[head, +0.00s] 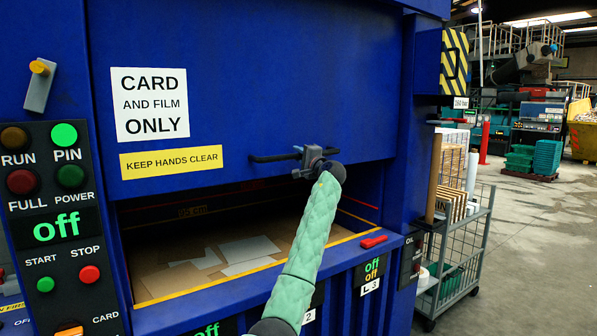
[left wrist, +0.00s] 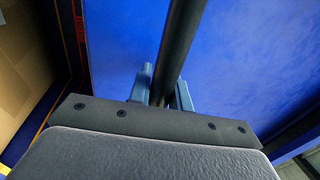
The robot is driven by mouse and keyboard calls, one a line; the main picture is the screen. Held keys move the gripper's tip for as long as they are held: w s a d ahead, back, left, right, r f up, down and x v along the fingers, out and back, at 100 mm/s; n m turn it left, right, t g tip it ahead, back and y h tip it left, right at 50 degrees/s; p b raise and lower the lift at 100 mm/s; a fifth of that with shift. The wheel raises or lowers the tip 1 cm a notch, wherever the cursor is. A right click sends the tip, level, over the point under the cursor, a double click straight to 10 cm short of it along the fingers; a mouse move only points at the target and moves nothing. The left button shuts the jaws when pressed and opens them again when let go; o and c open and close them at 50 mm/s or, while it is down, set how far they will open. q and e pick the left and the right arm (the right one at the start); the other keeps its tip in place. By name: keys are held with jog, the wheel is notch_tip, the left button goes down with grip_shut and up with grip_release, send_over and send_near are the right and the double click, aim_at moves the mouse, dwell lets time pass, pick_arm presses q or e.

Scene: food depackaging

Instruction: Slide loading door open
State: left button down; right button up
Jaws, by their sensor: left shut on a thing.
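The blue loading door (head: 270,80) carries a white CARD AND FILM ONLY sign and a yellow KEEP HANDS CLEAR label. It is partly raised, with a gap below it. A black bar handle (head: 268,158) runs across its lower part. My left gripper (head: 306,156) is shut on the handle near its right part. In the left wrist view the dark handle bar (left wrist: 182,50) passes between the two blue-grey fingers (left wrist: 162,88), with the blue door behind. My right gripper is in neither view.
Under the door an opening shows cardboard and white sheets (head: 248,250) behind a yellow-edged sill (head: 210,291). A red latch (head: 373,241) sits at the sill's right. A control panel (head: 50,220) is at left. A wire trolley (head: 460,250) stands right; the floor beyond has free room.

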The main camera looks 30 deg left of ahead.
pick_arm(q)
jog(key=shift+r, duration=0.7)
jog(key=c, duration=1.3)
grip_release()
jog(key=shift+d+f, duration=0.1)
jog(key=shift+f, duration=0.05)
jog(key=shift+s+d+f, duration=0.1)
jog(key=shift+d, duration=0.05)
jog(key=b+v, duration=0.3)
jog(key=v, duration=0.4)
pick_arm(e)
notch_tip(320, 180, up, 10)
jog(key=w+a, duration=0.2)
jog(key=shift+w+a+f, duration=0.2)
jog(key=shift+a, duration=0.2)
pick_arm(q)
jog(key=shift+d, duration=0.1)
